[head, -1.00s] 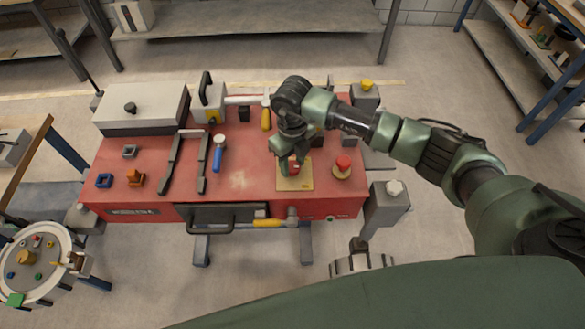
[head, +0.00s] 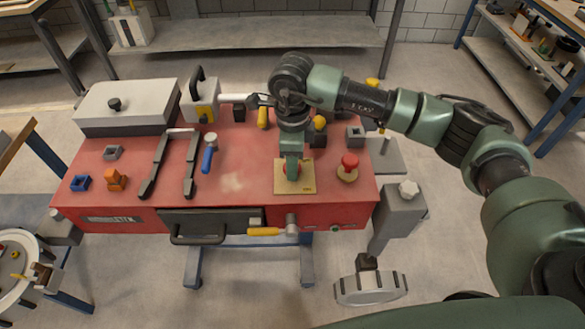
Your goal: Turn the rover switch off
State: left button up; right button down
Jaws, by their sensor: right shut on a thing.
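A tan square plate (head: 304,186) lies on the red table top near its front right. A red switch knob (head: 285,169) sits on this plate and is mostly hidden by my right gripper (head: 291,174). The right gripper points straight down over the plate and is shut on the red knob. Which way the knob is turned cannot be told. My left gripper is not in view.
A red mushroom button (head: 349,162) stands close to the right of the plate. A yellow-handled lever (head: 265,231) and a black drawer handle (head: 200,238) project at the front edge. A blue-handled hammer (head: 208,158) and black bars lie left. Bare red surface lies between.

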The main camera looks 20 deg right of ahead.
jog(key=shift+n+b, duration=0.35)
jog(key=shift+n, duration=0.05)
jog(key=shift+r, duration=0.1)
jog(key=c, duration=0.9)
grip_release()
jog(key=shift+o, duration=0.2)
notch_tip(320, 180, up, 8)
jog(key=shift+f+b, duration=0.1)
jog(key=shift+b, duration=0.6)
jog(key=shift+f, duration=0.1)
